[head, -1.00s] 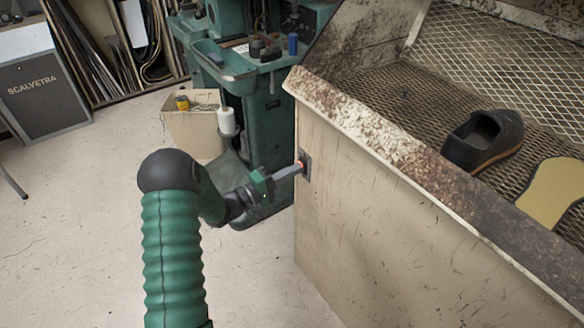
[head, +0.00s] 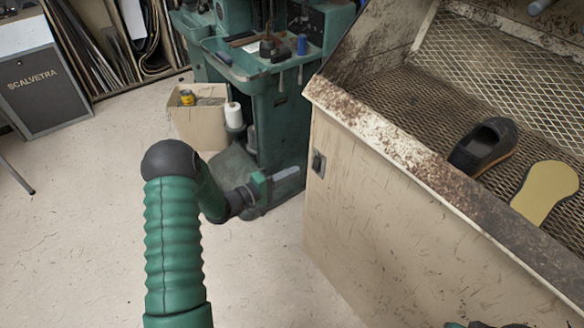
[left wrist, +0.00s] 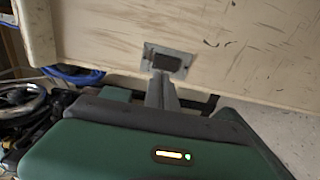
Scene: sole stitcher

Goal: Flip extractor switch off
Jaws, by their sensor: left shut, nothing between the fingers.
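The extractor switch (head: 318,163) is a small dark rocker on a metal plate, set in the side panel of the beige extractor bench near its left corner. No red light shows on it. In the left wrist view the switch (left wrist: 163,59) sits just beyond the fingertips. My left gripper (head: 297,171) is shut and empty, just left of the switch, with a small gap in the head view. Its closed fingers (left wrist: 160,92) hide a little of the plate's lower edge in the wrist view. My right gripper's fingers are not in view.
The extractor bench (head: 400,235) fills the right side, with a rusty rim and mesh top. A black shoe (head: 484,146) and a yellow sole (head: 546,192) lie on the mesh. A green machine (head: 278,110) stands behind my left gripper. Open floor lies left and below.

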